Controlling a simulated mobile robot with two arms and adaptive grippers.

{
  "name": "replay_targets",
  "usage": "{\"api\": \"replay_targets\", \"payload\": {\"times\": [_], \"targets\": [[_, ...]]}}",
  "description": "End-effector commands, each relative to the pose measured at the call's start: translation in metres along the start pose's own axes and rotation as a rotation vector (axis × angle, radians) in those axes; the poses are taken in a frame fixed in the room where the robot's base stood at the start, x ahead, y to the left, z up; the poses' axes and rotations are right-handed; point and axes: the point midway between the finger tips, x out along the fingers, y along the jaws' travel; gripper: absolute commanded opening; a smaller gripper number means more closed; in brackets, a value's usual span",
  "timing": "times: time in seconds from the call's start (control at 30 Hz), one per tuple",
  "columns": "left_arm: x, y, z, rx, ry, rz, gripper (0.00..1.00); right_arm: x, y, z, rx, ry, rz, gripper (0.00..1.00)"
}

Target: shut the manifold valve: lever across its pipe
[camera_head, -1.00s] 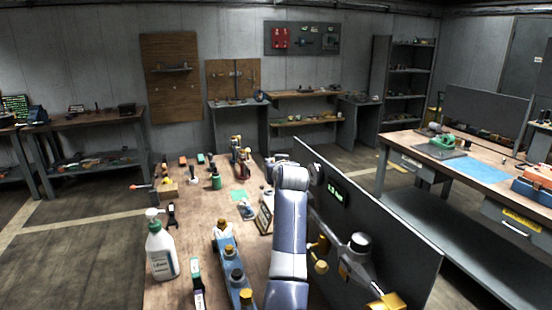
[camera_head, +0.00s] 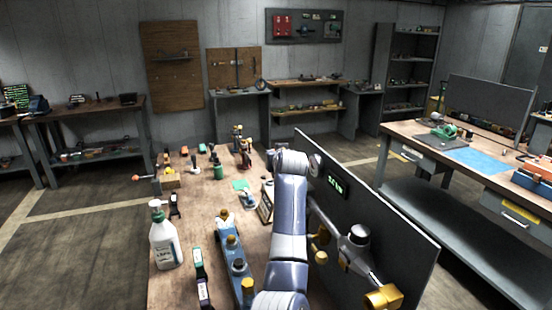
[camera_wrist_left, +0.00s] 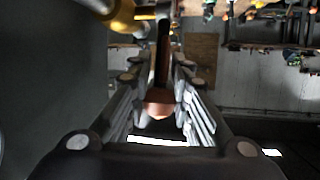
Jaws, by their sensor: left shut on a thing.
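My left arm (camera_head: 289,225) rises from the bottom of the head view, and its gripper does not show clearly there. In the left wrist view my left gripper (camera_wrist_left: 160,80) is shut on the valve lever, a dark bar (camera_wrist_left: 163,45) with a reddish-brown end between the fingers. A yellow fitting (camera_wrist_left: 122,16) shows beside it, upper left. In the head view the manifold's grey pipe (camera_head: 360,258) with gold fittings (camera_head: 383,297) runs along the grey panel (camera_head: 400,235). My arm hides part of it. I cannot tell the lever's angle to the pipe. My right gripper is not in view.
A white bottle (camera_head: 165,245), a blue block with knobs (camera_head: 230,247) and several small tools stand on the wooden bench (camera_head: 205,225) left of my arm. The grey panel stands close on my arm's right. Another bench (camera_head: 420,148) is beyond it.

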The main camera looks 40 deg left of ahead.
Motion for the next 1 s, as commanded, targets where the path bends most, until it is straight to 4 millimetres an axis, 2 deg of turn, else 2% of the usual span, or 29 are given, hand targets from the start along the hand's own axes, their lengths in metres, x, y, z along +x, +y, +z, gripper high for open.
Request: {"api": "replay_targets", "payload": {"times": [0.4,0.43,0.53,0.77,0.87,1.0], "targets": [[0.0004,-0.0013,0.0,0.0,0.0,-0.002,0.0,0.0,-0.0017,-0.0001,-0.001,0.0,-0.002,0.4],[0.0003,-0.0013,-0.0001,0.0,0.0,-0.002,0.19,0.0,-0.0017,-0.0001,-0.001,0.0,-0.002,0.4],[0.0003,-0.0012,-0.0003,0.0,0.001,-0.002,0.42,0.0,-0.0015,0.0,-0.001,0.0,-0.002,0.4],[0.0,-0.0007,-0.0007,0.0,0.002,-0.001,0.42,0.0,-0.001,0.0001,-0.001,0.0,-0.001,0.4],[-0.0004,-0.0004,-0.0008,0.0,0.002,-0.001,0.42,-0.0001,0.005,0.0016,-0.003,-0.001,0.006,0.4],[-0.0065,-0.0001,-0.001,0.0,0.003,0.0,0.42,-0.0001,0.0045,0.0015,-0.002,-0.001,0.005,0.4]]}}
